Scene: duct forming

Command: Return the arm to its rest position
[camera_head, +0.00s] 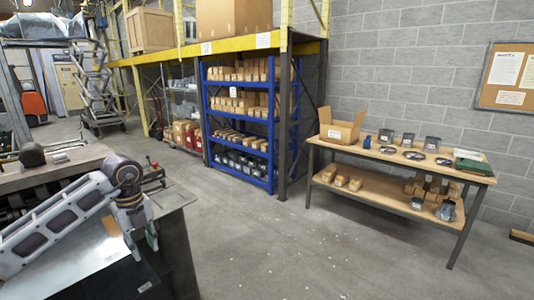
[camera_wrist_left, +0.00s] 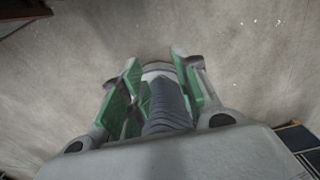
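My left arm (camera_head: 60,215) comes in from the left in the head view. Its left gripper (camera_head: 145,248) points down, beside the right end of the dark workbench at lower left. In the left wrist view the green-padded fingers (camera_wrist_left: 155,75) stand apart over bare concrete floor. A grey ribbed column shows between them; I cannot tell for sure what it is, but it looks like part of the gripper. No object is clearly held. My right arm and gripper are not in view.
The dark workbench (camera_head: 172,200) is close below my left arm. A wooden table (camera_head: 340,148) with an open cardboard box (camera_head: 341,128) and several dark containers stands at right. A blue shelf rack (camera_head: 272,150) stands behind. The floor (camera_head: 270,240) between is clear.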

